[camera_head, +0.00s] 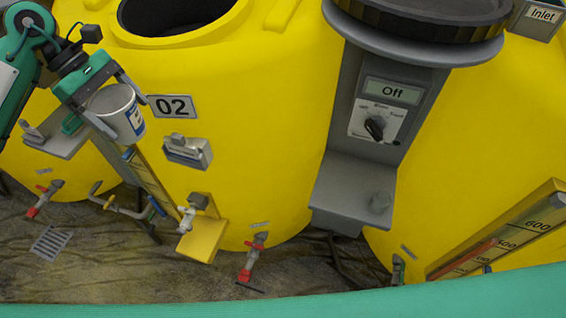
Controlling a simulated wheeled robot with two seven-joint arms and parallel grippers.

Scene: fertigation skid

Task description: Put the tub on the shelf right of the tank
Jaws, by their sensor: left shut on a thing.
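The tub (113,103) is a small grey-white cylinder with a blue and white label. My left gripper (121,113) comes in from the upper left and is shut on it, one finger on each side. The tub is held in front of the yellow tank (250,110) marked 02, left of its number plate. A grey shelf (355,188) projects right of that tank, below a panel with a knob. My right gripper is not in view.
Another grey shelf (62,143) with small items is at the left, close below the gripper. A grey box (188,152) and valves (190,215) stick out from the tank front. A level gauge (500,235) stands at the lower right. A second yellow tank (450,150) is at the right.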

